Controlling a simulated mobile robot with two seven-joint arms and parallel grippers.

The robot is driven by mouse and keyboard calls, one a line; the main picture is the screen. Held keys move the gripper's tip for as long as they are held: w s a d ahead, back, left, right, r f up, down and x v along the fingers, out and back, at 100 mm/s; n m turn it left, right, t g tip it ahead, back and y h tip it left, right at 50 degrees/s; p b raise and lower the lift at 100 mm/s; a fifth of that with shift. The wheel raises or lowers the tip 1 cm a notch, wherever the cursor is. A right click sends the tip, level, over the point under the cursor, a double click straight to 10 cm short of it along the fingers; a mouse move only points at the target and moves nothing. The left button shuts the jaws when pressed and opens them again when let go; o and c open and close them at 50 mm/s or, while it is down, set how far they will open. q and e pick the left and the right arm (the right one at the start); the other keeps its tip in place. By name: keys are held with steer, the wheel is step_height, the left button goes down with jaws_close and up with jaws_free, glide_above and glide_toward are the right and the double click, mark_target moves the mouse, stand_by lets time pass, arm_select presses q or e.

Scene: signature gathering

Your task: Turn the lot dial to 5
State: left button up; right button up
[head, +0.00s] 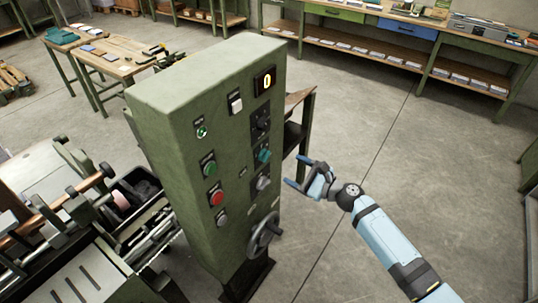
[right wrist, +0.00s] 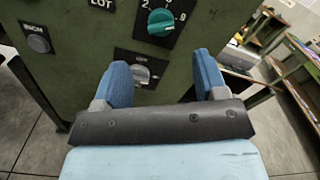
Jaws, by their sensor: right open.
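A teal dial (right wrist: 160,22) sits on a black plate with white digits, 2 and 8 among them, on the green machine cabinet. My right gripper (head: 298,172) is open and empty, just right of the cabinet's front face in the head view. In the right wrist view, its blue fingers (right wrist: 160,65) are spread below the teal dial, with a grey knob (right wrist: 141,72) seen between them. My left gripper is not in view.
A machine bed stands left. Floor to the right is clear; workbenches (head: 400,55) line the back.

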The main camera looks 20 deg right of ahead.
mark_target(268, 157)
steer(key=p+x, duration=0.1)
steer(key=x, duration=0.8)
steer(key=shift+w+a, duration=0.1)
steer(key=shift+w, duration=0.1)
steer(key=c, duration=0.9)
